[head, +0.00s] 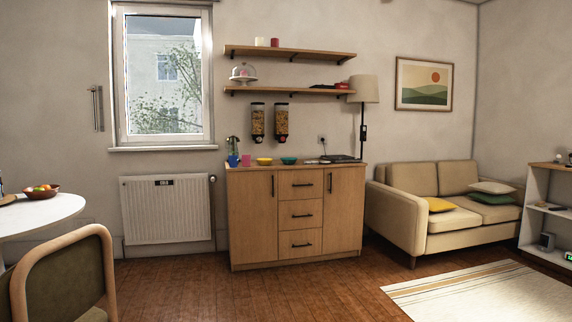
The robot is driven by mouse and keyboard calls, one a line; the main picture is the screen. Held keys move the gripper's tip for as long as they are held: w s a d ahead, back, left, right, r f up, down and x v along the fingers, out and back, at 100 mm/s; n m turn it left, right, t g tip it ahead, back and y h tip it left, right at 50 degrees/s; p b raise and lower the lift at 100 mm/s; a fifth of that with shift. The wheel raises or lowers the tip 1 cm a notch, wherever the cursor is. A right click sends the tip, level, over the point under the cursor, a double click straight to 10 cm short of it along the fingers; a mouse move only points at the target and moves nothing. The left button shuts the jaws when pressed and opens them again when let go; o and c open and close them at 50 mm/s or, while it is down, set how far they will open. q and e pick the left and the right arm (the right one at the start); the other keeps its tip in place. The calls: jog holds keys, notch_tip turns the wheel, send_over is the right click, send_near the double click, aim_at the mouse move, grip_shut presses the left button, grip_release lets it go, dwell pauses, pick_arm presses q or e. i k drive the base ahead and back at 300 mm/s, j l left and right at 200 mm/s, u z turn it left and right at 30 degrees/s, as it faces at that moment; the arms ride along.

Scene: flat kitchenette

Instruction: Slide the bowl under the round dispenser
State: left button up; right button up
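Two dark dispensers filled with brownish contents hang side by side on the wall, the left one (258,119) and the right one (281,119). At this size I cannot tell which is the round one. On the wooden cabinet (254,216) below them stand a small yellow bowl (264,161) and a small teal bowl (289,161). The yellow bowl is roughly below the left dispenser, and the teal bowl is slightly right of below the right one. Neither of my grippers is in view.
A pink cup (246,160) and a blue pot with a plant (233,161) stand left of the bowls. A dark flat device (342,158) lies at the right. A white table (40,211) and a chair (65,269) are at the left. Wooden floor before the cabinet is clear.

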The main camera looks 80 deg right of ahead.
aim_at(263, 162)
jog(key=z, duration=2.8)
